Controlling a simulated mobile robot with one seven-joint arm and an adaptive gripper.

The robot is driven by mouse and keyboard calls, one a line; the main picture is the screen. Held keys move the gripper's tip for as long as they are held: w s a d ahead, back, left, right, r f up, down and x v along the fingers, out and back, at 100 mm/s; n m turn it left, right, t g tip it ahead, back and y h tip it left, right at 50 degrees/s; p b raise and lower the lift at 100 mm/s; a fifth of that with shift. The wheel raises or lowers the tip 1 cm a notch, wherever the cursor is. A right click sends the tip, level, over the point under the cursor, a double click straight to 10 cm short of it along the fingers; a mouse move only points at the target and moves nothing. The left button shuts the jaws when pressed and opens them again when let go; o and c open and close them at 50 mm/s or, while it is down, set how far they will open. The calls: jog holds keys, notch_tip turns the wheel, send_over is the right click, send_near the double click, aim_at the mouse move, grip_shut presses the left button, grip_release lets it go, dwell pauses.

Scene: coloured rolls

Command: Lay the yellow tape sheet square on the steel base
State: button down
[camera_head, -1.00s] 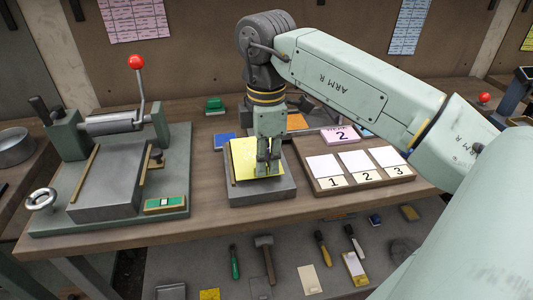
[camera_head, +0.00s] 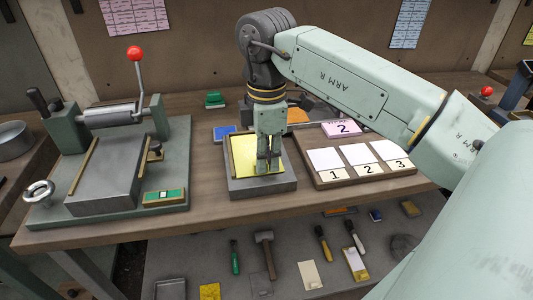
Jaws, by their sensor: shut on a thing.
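The yellow tape sheet (camera_head: 243,152) lies over the steel base (camera_head: 261,188), a grey block on the wooden bench. The sheet's left edge is close to the low rail along the base's left side. My gripper (camera_head: 268,168) points down over the right half of the sheet and is shut on it. The gripper hides part of the sheet's middle and right side. I cannot tell whether the sheet rests flat on the base or hovers just above it.
A roller press (camera_head: 109,170) with a red-knobbed lever stands on the left. A wooden tray (camera_head: 357,181) with white cards numbered 1, 2 and 3 is right of the base. Bench room is free left of the base.

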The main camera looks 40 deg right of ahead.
jog(key=shift+f, duration=0.15)
jog(key=c, duration=1.6)
grip_release()
jog(key=shift+o, duration=0.6)
jog(key=o, duration=0.4)
jog(key=shift+c, duration=0.2)
jog(key=shift+r+p, duration=1.7)
jog(key=shift+r, duration=1.35)
jog(key=shift+w, duration=0.1)
